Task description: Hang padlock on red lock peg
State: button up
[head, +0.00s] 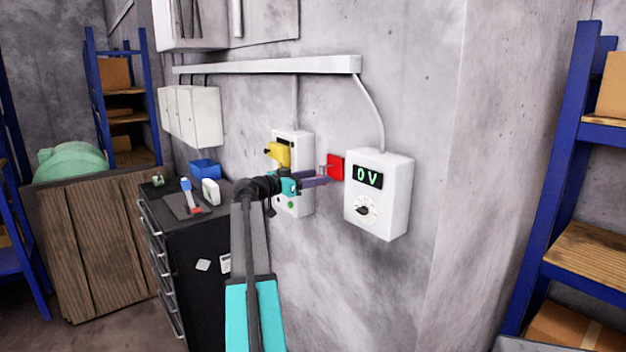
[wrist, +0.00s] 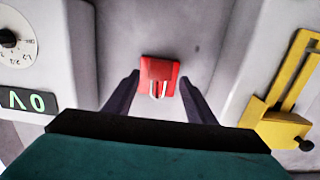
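A red block (head: 336,167) is at the wall between the two white boxes. In the wrist view it shows as a red square (wrist: 159,72) with two thin silver prongs on its near side. I cannot tell if these are the peg or a padlock's shackle. No separate padlock can be made out. My gripper (head: 325,175) is stretched towards the red block from the left. In the wrist view its two dark fingers (wrist: 160,78) are spread, one on each side of the red block, with a visible gap at each side.
A white box with a 0V display and dial (head: 380,195) is right of the red block. A white box (head: 294,205) with a yellow handle (head: 278,154) is left of it. A black drawer cabinet (head: 200,265) carries small items. A blue shelf (head: 560,200) stands right.

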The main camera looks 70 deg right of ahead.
jog(key=shift+w+a, duration=0.1)
jog(key=shift+a, duration=0.1)
jog(key=b+v, duration=0.3)
jog(key=v, duration=1)
jog(key=shift+w+a, duration=0.1)
jog(key=shift+a, duration=0.05)
dwell(0.4)
